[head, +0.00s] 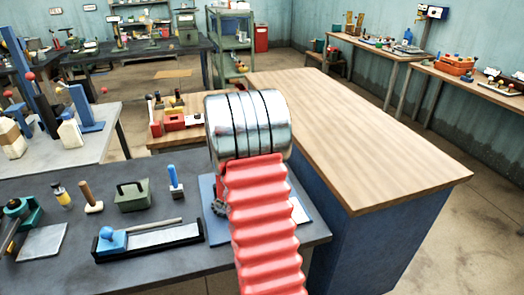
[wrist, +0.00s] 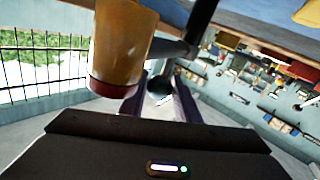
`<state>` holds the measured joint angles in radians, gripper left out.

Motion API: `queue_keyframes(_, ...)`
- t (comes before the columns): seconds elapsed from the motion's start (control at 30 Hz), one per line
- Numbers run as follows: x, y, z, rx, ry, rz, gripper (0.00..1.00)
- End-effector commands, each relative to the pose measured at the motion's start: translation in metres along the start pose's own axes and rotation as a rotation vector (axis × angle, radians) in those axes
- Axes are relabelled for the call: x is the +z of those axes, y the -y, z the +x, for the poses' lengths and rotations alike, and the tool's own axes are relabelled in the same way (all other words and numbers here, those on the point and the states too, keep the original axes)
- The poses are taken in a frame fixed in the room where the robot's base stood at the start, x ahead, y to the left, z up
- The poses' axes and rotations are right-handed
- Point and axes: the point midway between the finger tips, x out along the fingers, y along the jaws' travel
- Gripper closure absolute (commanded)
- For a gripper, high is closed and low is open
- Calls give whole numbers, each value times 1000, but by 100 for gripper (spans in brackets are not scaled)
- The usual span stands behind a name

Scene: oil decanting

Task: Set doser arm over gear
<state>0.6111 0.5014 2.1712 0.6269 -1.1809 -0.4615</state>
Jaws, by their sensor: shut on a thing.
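In the wrist view my gripper (wrist: 159,98) has its two dark fingers on either side of a dark ball-ended handle, which looks like the end of the doser arm (wrist: 176,49). The dark arm runs to a black post at upper right. An amber cylinder with a red lower rim (wrist: 122,45), apparently the doser's reservoir, fills the space left of the fingers. In the head view a dark toothed gear (head: 219,208) shows partly at the left edge of my arm, on a blue base plate (head: 208,188). My arm hides the gripper and the doser there.
A bare wooden-topped counter (head: 370,150) lies to the right. Red-handled items sit behind my arm.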

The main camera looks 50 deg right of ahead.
Motion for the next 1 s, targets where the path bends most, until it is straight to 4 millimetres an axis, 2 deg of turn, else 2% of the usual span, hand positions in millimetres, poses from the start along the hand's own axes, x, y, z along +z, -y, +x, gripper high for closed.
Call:
queue_keyframes(0.07,-1,2,0,-5,-2,-1,100)
queue_keyframes(0.1,-1,2,0,-5,-2,-1,69)
queue_keyframes(0.33,0,-1,1,0,-1,0,53)
queue_keyframes(0.7,0,-2,-4,2,0,0,53)
queue_keyframes(0.87,0,-2,-20,2,0,0,53)
queue_keyframes(1.0,0,-2,-42,2,0,0,53)
